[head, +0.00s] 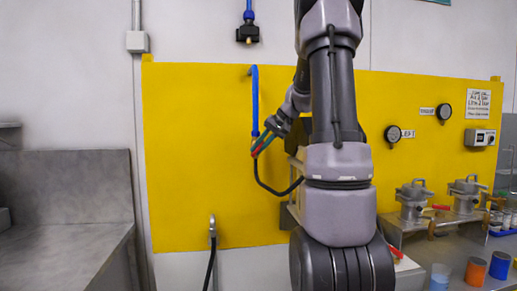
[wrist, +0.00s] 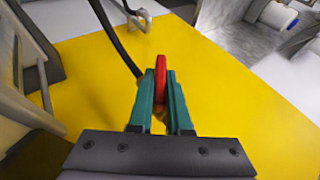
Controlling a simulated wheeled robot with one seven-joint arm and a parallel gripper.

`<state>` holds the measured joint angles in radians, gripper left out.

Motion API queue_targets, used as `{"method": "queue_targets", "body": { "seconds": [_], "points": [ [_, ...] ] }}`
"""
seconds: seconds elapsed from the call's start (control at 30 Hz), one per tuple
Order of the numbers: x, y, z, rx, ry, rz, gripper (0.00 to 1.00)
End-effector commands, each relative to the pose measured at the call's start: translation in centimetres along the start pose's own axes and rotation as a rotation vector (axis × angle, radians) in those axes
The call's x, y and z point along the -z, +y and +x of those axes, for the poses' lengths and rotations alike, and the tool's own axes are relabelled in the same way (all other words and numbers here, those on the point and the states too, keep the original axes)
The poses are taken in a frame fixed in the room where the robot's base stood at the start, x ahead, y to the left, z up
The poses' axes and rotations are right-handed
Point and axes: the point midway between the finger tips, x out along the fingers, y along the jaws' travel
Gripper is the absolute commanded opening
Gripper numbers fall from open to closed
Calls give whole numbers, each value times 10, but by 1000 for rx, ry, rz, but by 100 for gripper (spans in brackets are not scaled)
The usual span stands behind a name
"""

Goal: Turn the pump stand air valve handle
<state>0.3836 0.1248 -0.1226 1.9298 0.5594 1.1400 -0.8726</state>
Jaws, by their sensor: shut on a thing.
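The valve handle is red (wrist: 160,75) and sits between the two green fingers of my gripper (wrist: 160,95) in the wrist view. My gripper is shut on it. In the head view my gripper (head: 262,144) is at the valve, just below the blue pipe (head: 255,100) on the yellow panel. A bit of red shows between the fingers there. A black hose (head: 270,189) curves down from the valve to the right. The valve body is mostly hidden by the fingers.
The yellow panel (head: 190,150) is flat behind the valve. A tap with a black hose (head: 212,232) is low on it. Gauges (head: 393,133) and metal pots (head: 413,200) are at the right. A grey counter (head: 60,250) stands at the left.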

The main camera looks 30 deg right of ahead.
Motion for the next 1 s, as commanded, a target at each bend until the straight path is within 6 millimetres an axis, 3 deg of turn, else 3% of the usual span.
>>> {"method": "queue_targets", "body": {
  "seconds": [0.5,0.53,0.6,1.0],
  "points": [
    [0,0,0,24,0,10,0],
    [0,0,0,23,0,10,20],
    [0,0,0,23,0,10,46],
    [0,0,-6,23,0,10,46]
  ]
}}
